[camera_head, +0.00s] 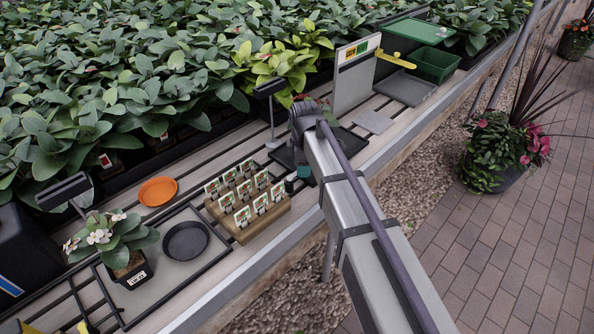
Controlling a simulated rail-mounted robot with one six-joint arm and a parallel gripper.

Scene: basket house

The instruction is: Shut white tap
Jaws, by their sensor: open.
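No white tap can be clearly made out. An upright pale grey panel (356,78) stands on the bench at upper centre, with a red, yellow and green label along its top. A yellow lever (396,60) sticks out to the right beside the panel, sloping slightly down; I cannot tell what it is fixed to. My grey arm reaches up from the bottom right to a dark joint near the middle, left of and below the panel. My gripper cannot be seen; it may be hidden beyond that joint.
On the bench are a wooden block with several picture cards (247,208), an orange dish (158,191), a black dish (186,240), a potted white-flowered plant (114,247) and a green crate (432,64). Dense plants fill the back. A planter (494,165) stands on the paving.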

